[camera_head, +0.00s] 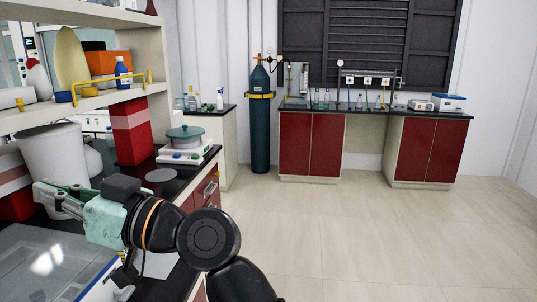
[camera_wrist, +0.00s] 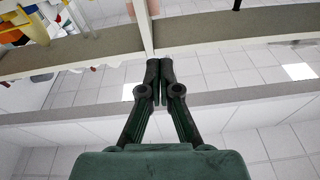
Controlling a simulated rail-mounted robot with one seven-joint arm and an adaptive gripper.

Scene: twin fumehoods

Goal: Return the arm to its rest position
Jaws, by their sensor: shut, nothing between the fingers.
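My gripper (camera_head: 52,200) is at the left in the head view, over the dark bench and pointing left toward the shelf side. My arm reaches it from the bottom centre. In the wrist view my gripper (camera_wrist: 159,72) shows its two dark fingers with the tips together and nothing between them. The wrist view behind the fingers shows shelf undersides and ceiling tiles.
A white bucket (camera_head: 52,158) stands close behind my gripper. A clear-lidded box (camera_head: 45,265) lies below it. A hotplate (camera_head: 187,150) and a red box (camera_head: 130,130) stand further back. A shelf (camera_head: 110,92) overhangs the bench. The floor (camera_head: 350,230) at right is clear.

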